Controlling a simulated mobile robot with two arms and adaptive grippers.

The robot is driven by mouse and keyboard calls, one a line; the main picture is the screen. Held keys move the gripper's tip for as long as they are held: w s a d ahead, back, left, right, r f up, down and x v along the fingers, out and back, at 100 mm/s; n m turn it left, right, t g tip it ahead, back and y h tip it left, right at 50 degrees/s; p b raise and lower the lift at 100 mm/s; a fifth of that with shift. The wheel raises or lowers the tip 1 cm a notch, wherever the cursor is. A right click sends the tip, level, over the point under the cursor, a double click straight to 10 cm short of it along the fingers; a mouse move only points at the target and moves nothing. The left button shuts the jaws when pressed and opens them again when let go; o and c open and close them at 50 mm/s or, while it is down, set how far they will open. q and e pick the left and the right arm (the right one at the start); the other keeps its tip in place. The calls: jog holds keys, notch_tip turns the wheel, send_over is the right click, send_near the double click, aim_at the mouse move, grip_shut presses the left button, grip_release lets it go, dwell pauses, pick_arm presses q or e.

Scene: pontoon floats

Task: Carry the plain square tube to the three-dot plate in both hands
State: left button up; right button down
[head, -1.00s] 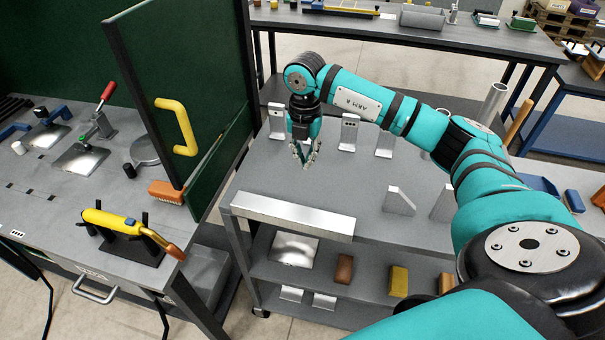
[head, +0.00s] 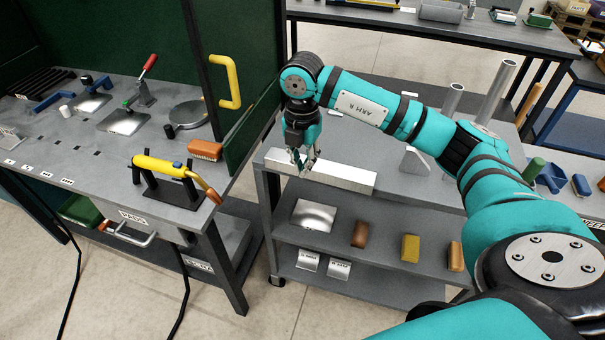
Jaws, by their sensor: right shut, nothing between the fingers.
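The plain square tube (head: 345,180), a long bright metal bar, lies along the near edge of the grey cart top. My right gripper (head: 303,168) points down at the tube's left part, with its fingers overlapping the tube in the picture. It is shut with nothing between the fingers; I cannot tell if it touches the tube. Bright metal plates lie on the left bench, one (head: 123,121) beside a red-handled clamp. Small dotted labels (head: 67,181) run along that bench's front; I cannot tell which plate has three dots. My left gripper is out of view.
A green panel door with a yellow handle (head: 228,82) stands between bench and cart. A yellow tool on a black stand (head: 165,170) and an orange brush (head: 205,150) sit near the bench's right edge. Upright tubes (head: 497,90) stand at the cart's right.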

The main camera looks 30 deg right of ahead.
aim_at(312, 173)
jog(key=d+f+p, duration=0.1)
jog(key=f, duration=0.2)
jog(key=w+d+f+p, duration=0.1)
jog(key=f, duration=0.2)
jog(key=w+d+f+p, duration=0.1)
jog(key=f+p, duration=0.1)
jog(key=shift+w+d+f, duration=0.2)
jog(key=shift+d+f, duration=0.15)
jog(key=shift+f, duration=0.05)
jog(key=shift+w, duration=0.1)
jog(key=shift+w+d+f+b, duration=0.15)
jog(key=shift+w+d+b, duration=0.2)
jog(key=shift+d+b, duration=0.4)
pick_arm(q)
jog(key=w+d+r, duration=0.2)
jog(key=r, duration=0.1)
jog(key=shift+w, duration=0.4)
pick_arm(e)
jog(key=shift+a, duration=0.1)
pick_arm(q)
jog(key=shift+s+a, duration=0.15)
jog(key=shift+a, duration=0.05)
